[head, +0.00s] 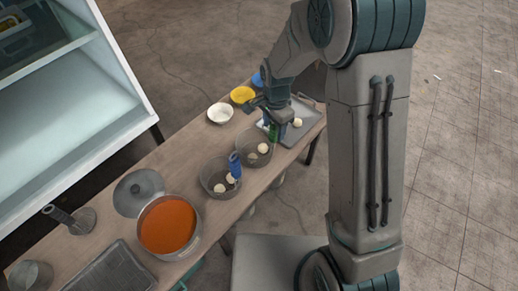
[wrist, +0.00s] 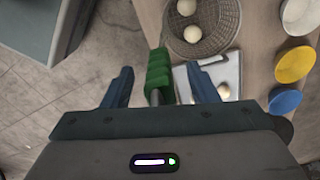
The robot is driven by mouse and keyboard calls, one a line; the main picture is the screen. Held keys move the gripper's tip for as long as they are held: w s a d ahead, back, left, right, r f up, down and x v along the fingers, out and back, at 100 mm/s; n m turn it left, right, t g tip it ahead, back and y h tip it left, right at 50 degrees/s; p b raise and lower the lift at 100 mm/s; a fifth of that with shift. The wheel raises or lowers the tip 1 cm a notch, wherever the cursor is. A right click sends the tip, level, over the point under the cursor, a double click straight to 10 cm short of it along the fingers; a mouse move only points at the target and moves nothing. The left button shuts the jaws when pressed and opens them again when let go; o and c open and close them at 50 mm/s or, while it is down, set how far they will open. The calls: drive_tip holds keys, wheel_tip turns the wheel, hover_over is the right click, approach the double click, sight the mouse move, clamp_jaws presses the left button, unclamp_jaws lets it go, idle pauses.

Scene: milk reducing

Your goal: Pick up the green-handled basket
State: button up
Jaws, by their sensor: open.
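The green-handled basket is a round wire basket (head: 252,152) holding pale balls, standing on the wooden table in the head view. Its green handle (wrist: 158,76) rises upright beside the bowl, which shows at the top of the wrist view (wrist: 222,38). My gripper (head: 273,127) is above the table at the basket's far side. In the wrist view my gripper (wrist: 160,70) is open, with one blue-grey finger on each side of the green handle and visible gaps to both. My gripper partly hides the handle in the head view.
A blue-handled basket (head: 214,190) with pale balls stands nearer. A pot of orange soup (head: 167,224) and a lid (head: 138,190) are farther left. A metal tray (head: 304,118) lies beyond the green-handled basket. White (head: 220,112) and yellow (head: 243,94) bowls line the back edge.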

drive_tip(key=shift+f, duration=0.1)
drive_tip(key=c, duration=1.1)
